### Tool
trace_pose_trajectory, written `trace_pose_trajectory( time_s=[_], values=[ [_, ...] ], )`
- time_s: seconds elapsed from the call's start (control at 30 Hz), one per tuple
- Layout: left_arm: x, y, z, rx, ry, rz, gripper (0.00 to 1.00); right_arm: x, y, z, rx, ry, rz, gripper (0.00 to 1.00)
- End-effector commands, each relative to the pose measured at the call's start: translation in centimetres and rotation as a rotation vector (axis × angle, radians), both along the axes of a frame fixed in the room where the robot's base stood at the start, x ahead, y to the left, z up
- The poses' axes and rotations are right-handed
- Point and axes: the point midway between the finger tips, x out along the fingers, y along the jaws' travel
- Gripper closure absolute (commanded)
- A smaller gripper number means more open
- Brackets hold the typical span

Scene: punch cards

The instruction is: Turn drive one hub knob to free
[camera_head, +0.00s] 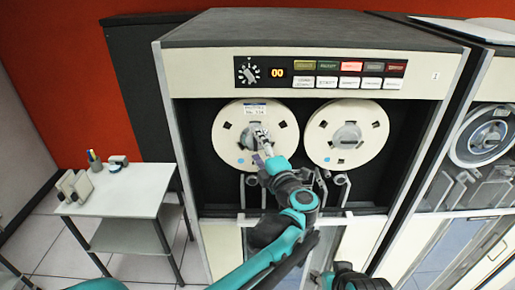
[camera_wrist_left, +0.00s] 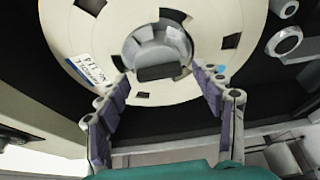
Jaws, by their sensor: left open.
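The left cream tape reel (camera_head: 229,133) is mounted on the tape drive (camera_head: 190,70) and carries a paper label. In the left wrist view the reel (camera_wrist_left: 225,18) fills the top, with its grey round hub knob (camera_wrist_left: 158,50) at the centre. The knob has a raised bar with a dark end face. My left gripper (camera_head: 261,143) is in front of this hub in the head view and hides most of the knob. In the left wrist view my left gripper (camera_wrist_left: 161,78) is open, one finger on each side of the knob's lower part. Contact cannot be told.
A second cream reel (camera_head: 368,145) is mounted to the right. Above are a dial (camera_head: 247,71), an orange "00" display (camera_head: 277,72) and several buttons (camera_head: 350,66). Guide posts (camera_head: 335,190) stand below the reels. A white side table (camera_head: 140,187) stands at the left; another drive (camera_head: 480,190) at the right.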

Motion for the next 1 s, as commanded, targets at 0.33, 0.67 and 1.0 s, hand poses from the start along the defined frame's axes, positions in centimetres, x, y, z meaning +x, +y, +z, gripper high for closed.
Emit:
trace_pose_trajectory(
  time_s=[0.33,0.67,1.0],
  values=[
    [-5.3,-2.3,0.0,0.000,0.000,-0.005,0.33,0.0,0.0,0.0,0.000,0.000,0.000,0.60],
    [-10.4,-4.3,0.0,0.000,0.000,-0.002,0.33,0.0,0.0,0.0,0.000,0.000,0.000,0.60],
    [-11.0,-4.5,0.0,0.000,0.000,0.000,0.33,0.0,0.0,0.0,0.000,0.000,0.000,0.60]
  ],
)
